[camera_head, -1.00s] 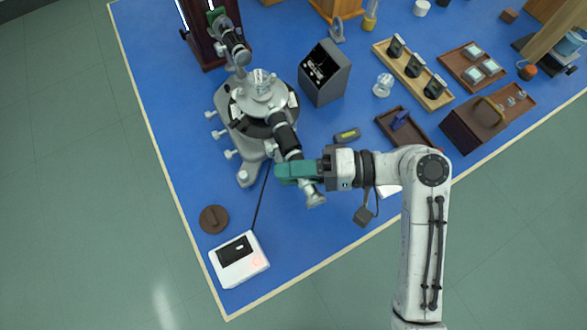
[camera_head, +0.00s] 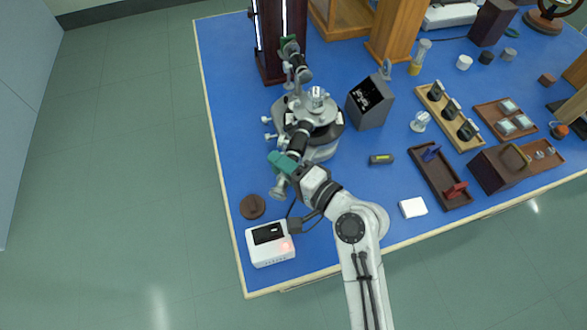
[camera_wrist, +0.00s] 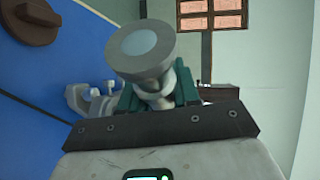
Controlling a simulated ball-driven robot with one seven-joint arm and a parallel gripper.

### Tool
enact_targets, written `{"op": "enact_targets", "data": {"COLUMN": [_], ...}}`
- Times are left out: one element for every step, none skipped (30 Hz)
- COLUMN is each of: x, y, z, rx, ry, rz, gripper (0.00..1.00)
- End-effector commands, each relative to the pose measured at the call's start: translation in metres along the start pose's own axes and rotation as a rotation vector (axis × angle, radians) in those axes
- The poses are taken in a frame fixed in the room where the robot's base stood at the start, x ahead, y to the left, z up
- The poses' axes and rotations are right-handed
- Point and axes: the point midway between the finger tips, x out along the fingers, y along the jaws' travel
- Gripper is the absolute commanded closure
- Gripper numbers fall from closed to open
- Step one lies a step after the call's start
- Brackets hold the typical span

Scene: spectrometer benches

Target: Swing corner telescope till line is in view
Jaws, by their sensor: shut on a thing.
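The spectrometer (camera_head: 318,122) stands near the left corner of the blue bench, with a round table and a small clear piece on top. Its near telescope (camera_head: 300,138) is a black and grey tube pointing toward the front left. My gripper (camera_head: 285,163), with green fingers, is shut on the telescope near its eyepiece end (camera_head: 278,188). In the wrist view the round pale eyepiece face (camera_wrist: 139,43) fills the upper middle, between the green fingers (camera_wrist: 158,92). The other tube (camera_head: 296,62) points back toward a dark lamp housing (camera_head: 278,40). The view through the eyepiece is not readable.
A white box with a dark display (camera_head: 270,243) and a brown round disc (camera_head: 252,207) lie close to the eyepiece at the front left. A dark sloped box (camera_head: 369,101) stands right of the spectrometer. Trays (camera_head: 440,180) fill the right side. Bare blue bench lies left of the spectrometer.

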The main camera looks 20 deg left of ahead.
Motion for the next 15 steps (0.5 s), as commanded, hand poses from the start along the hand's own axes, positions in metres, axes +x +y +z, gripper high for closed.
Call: {"op": "enact_targets", "data": {"x": [0.0022,0.0036,0.0053,0.0063,0.0072,0.0082,0.0087,0.0092,0.0096,0.0098,0.0099,0.01,0.01,0.01,0.01], "y": [-0.0012,-0.0012,-0.001,-0.0009,-0.0008,-0.0006,-0.0005,-0.0005,-0.0003,-0.0002,-0.0001,0.0,0.0001,0.0001,0.0002], "z": [0.0012,0.0015,0.002,0.0021,0.0025,0.0027,0.0027,0.0028,0.0031,0.0032,0.0032,0.0033,0.0033,0.0033,0.0034], "rx": [0.001,0.002,0.004,0.006,0.006,0.007,0.007,0.007,0.007,0.007,0.007,0.008,0.008,0.008,0.008], "ry": [0.012,0.02,0.029,0.034,0.038,0.043,0.047,0.049,0.051,0.051,0.052,0.052,0.052,0.052,0.052], "rz": [0.003,0.004,0.005,0.005,0.005,0.005,0.005,0.005,0.006,0.006,0.006,0.006,0.006,0.006,0.006], "gripper": [1.0,1.0,1.0,1.0,1.0,1.0,1.0,1.0,1.0,1.0,1.0,1.0,1.0,1.0,1.0]}}
